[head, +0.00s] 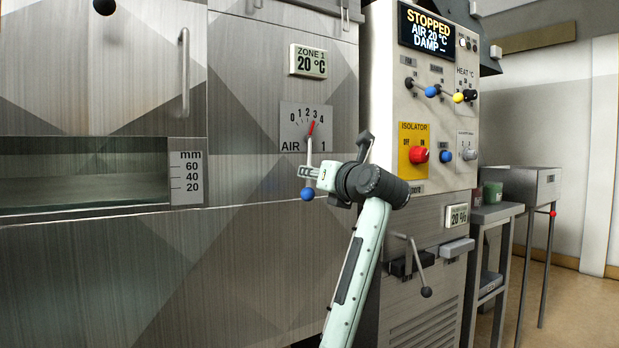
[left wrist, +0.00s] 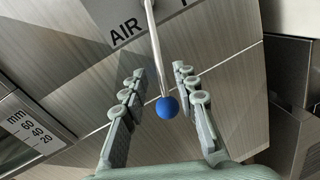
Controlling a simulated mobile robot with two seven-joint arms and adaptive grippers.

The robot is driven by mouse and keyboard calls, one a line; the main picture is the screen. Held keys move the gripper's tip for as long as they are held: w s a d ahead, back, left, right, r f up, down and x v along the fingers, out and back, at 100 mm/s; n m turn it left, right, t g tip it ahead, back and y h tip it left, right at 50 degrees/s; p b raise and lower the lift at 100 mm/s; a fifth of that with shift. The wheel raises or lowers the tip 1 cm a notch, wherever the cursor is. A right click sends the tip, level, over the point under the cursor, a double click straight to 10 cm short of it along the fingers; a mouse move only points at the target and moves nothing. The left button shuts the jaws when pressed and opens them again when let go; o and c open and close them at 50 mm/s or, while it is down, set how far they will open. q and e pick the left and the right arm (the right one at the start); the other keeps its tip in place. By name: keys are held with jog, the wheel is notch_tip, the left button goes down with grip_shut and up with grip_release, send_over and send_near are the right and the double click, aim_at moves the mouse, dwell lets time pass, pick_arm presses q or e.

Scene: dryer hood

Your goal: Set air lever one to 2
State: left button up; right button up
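The air lever one (head: 309,160) hangs nearly straight down from its dial plate (head: 291,140), marked 0 to 4 and "AIR 1". Its red pointer (head: 312,128) points up and slightly right, near the 3. The lever ends in a blue ball knob (head: 307,194), which also shows in the left wrist view (left wrist: 167,107). My left gripper (head: 309,172) is at the lower part of the lever. In the left wrist view its fingers (left wrist: 168,95) are open, one each side of the rod and knob, with visible gaps. My right gripper is not in view.
A zone 1 display (head: 308,61) reads 20 °C above the dial. To the right, a control panel (head: 435,100) carries small knobs and a red isolator knob (head: 419,155). A vertical door handle (head: 185,72) is at upper left. A side table (head: 497,213) stands at right.

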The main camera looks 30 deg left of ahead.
pick_arm(q)
jog(key=shift+x, duration=1.9)
grip_shut()
jog(key=shift+f, duration=0.1)
